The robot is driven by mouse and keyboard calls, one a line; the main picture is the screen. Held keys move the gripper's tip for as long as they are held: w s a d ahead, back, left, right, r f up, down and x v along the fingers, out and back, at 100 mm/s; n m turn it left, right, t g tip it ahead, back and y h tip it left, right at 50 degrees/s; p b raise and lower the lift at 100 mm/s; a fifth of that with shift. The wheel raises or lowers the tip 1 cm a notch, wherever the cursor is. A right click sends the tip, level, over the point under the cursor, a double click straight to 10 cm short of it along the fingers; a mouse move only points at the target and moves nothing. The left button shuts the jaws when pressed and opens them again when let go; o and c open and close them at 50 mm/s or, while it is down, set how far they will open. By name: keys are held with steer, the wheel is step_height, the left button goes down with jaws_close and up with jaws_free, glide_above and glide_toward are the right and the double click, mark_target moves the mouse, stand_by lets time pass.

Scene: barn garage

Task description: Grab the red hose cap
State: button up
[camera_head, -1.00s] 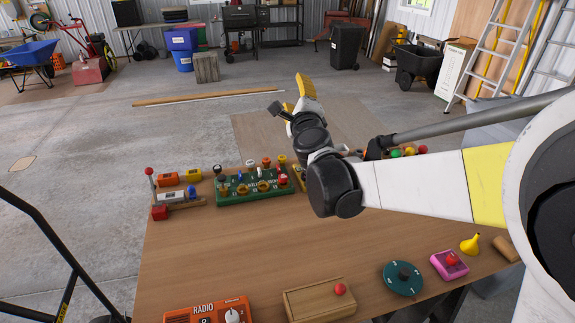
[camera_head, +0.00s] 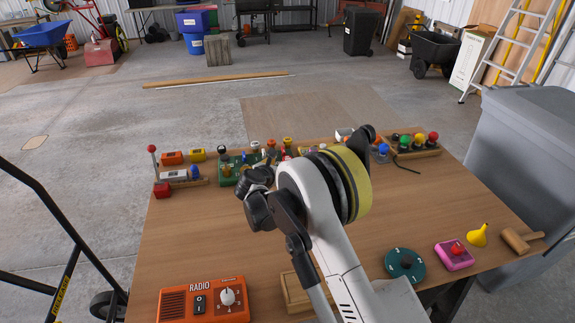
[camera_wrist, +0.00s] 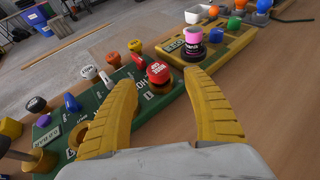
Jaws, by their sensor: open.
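The red hose cap (camera_wrist: 158,72), round with white lettering on top, stands on the green board (camera_wrist: 151,111) in the wrist view. My gripper (camera_wrist: 161,80) is open, with its two yellow fingers apart. The red cap appears in the gap between the fingertips, with the left fingertip close beside it; I cannot tell the depth or whether they touch. In the head view my arm covers part of the green board (camera_head: 226,176), and the cap cannot be made out with certainty.
A yellow-green board (camera_wrist: 235,40) with a pink-and-black cap (camera_wrist: 192,38) lies close on the right. An orange radio (camera_head: 203,299) sits at the table's front left. The table's middle left is clear.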

steer(key=b+x, duration=0.2)
steer(key=x, duration=0.2)
steer(key=shift+w+f, duration=0.1)
steer(key=shift+w, duration=0.65)
steer(key=shift+c, duration=0.5)
steer(key=c, duration=1.1)
